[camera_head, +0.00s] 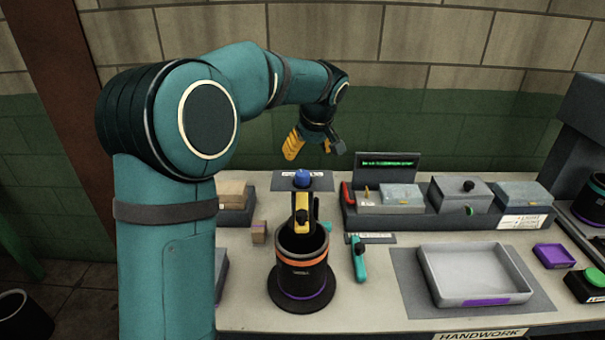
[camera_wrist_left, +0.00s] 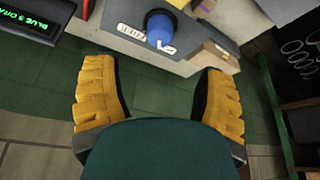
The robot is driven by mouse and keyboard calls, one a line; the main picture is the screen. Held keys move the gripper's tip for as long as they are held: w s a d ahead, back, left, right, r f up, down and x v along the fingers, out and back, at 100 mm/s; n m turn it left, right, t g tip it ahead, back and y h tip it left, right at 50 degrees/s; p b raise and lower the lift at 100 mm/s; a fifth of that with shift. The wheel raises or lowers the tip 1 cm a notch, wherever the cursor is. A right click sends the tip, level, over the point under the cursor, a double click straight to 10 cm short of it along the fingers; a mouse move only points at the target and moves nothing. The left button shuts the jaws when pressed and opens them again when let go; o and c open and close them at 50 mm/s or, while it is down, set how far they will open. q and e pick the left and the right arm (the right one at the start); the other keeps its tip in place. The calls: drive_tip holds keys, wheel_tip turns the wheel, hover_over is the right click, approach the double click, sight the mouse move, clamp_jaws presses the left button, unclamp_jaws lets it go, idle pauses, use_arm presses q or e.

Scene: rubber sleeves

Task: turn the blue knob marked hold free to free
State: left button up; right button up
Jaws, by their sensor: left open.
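The blue knob (camera_head: 302,178) stands on a dark grey panel (camera_head: 280,183) at the back of the bench, left of centre. In the left wrist view the knob (camera_wrist_left: 160,30) is at the top, beside a white label strip (camera_wrist_left: 133,33) whose words I cannot read. A white mark lies at the knob's near side; I cannot tell which setting it shows. My left gripper (camera_head: 315,146) is open and empty, above and behind the knob, apart from it. Its yellow ridged fingers (camera_wrist_left: 157,70) stand wide apart in the wrist view. My right gripper is not in view.
A black cup (camera_head: 303,268) holding yellow and black tools stands in front of the knob. Small cardboard boxes (camera_head: 232,195) lie left.

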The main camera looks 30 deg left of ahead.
sight(302, 173)
use_arm(q)
drive_tip(key=b+x, duration=0.1)
drive_tip(key=x, duration=0.9)
drive_tip(key=shift+f, duration=0.1)
drive_tip(key=c, duration=1.2)
